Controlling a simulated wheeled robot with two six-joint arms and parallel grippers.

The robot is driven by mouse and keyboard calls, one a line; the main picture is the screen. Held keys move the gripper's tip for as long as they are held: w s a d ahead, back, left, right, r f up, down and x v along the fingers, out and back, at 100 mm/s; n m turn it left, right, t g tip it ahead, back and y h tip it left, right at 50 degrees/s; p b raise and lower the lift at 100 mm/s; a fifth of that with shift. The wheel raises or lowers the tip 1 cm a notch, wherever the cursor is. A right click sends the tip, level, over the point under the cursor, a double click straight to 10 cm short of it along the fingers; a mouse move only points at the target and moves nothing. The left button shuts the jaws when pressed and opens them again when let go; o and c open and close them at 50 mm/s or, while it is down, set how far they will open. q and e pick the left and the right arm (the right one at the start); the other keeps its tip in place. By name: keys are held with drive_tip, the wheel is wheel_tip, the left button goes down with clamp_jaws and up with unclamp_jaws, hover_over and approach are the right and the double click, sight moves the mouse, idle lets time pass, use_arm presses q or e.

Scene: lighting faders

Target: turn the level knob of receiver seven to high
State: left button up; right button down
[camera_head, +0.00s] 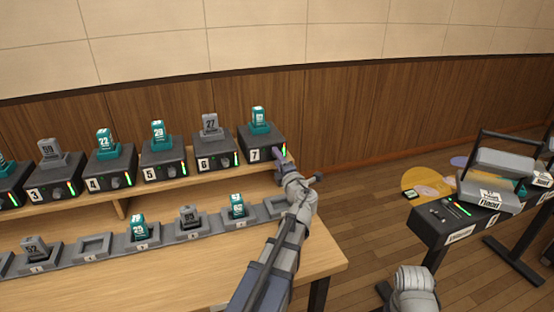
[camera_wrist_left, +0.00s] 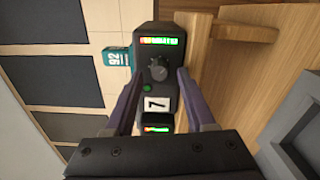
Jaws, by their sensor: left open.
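Receiver seven (camera_head: 262,138) is a black box at the right end of the upper shelf row, with a teal handset (camera_head: 259,118) on top. In the left wrist view its front (camera_wrist_left: 159,25) carries a 7 label, a green light and a lit level bar. Its dark round level knob (camera_wrist_left: 158,68) sits between the fingers of my left gripper (camera_wrist_left: 161,73); its setting is hard to read. The fingers are open on either side of the knob, with gaps showing. In the head view my left gripper (camera_head: 279,156) is at the receiver's front and hides the knob.
Receiver six (camera_head: 215,152) stands just left of seven, with several more along the shelf. A row of charging cradles (camera_head: 193,234) lies below on the wooden table (camera_head: 165,275). A dark side table (camera_head: 437,222) with a grey case (camera_head: 497,178) stands right.

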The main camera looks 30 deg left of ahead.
use_arm(q)
drive_tip(key=v, duration=0.7)
drive_tip(key=shift+c, duration=0.2)
drive_tip(key=shift+c, duration=0.7)
drive_tip(key=shift+n, duration=0.6)
drive_tip(key=shift+c, duration=0.4)
drive_tip(key=n, duration=3.4)
drive_tip(key=shift+w+n, duration=0.1)
drive_tip(key=shift+n, duration=0.3)
